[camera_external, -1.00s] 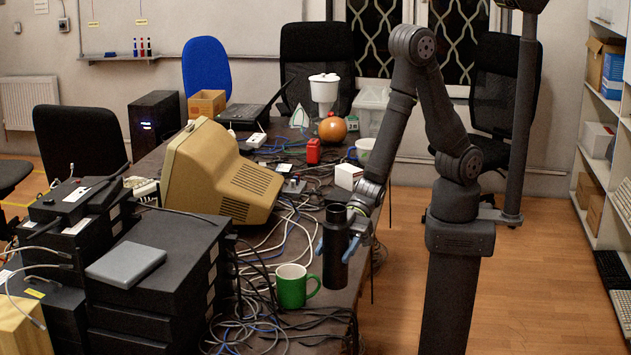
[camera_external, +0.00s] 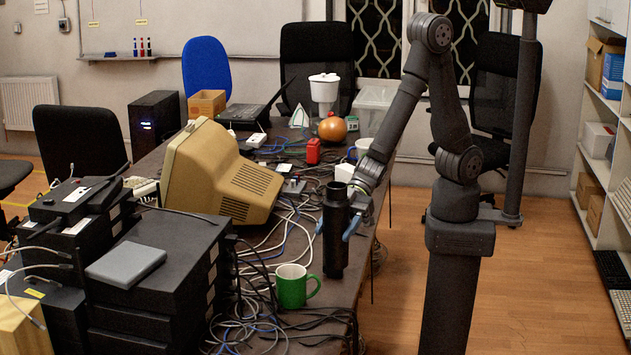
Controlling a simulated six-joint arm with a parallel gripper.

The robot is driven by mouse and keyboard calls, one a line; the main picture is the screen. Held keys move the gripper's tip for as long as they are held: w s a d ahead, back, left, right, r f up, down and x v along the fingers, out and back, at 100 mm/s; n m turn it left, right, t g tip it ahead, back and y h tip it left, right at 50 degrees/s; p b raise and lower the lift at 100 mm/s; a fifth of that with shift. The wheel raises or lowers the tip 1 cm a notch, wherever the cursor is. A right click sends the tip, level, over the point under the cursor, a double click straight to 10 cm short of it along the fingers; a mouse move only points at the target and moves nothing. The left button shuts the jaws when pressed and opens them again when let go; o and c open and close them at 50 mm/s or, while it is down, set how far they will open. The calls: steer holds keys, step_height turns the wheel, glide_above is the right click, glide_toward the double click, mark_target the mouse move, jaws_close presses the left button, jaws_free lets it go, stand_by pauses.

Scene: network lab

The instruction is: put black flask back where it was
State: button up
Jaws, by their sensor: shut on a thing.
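The black flask (camera_external: 335,250) is a tall dark cylinder, upright near the right edge of the table. My gripper (camera_external: 336,229) is shut around its upper part, with a blue finger showing on either side. The flask's base is at about table height, behind and to the right of the green mug (camera_external: 292,286). I cannot tell whether its base touches the table top.
The cluttered table (camera_external: 338,306) has cables around the mug and a beige monitor (camera_external: 215,178) to the left. Stacked black boxes (camera_external: 155,280) stand at the front left. A white box (camera_external: 345,173) and a red container (camera_external: 313,151) stand farther back.

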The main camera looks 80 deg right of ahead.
mark_target(329, 223)
steer(key=shift+r, duration=1.55)
steer(key=shift+w+a+r, duration=0.1)
steer(key=shift+w+a, duration=0.05)
steer(key=shift+w, duration=0.05)
steer(key=w+a, duration=0.4)
steer(key=w, duration=0.4)
steer(key=w+a, duration=0.4)
steer(key=w, duration=0.4)
steer(key=s+a+f, duration=0.2)
steer(key=a+f, duration=0.3)
steer(key=f, duration=0.3)
steer(key=s+a+f, duration=0.2)
steer(key=a+f, duration=0.3)
steer(key=f, duration=0.3)
steer(key=shift+s+a, duration=0.35)
steer(key=shift+a, duration=0.05)
steer(key=shift+f+g, duration=0.15)
steer(key=shift+g, duration=0.15)
steer(key=o, duration=1.4)
steer(key=shift+f, duration=0.15)
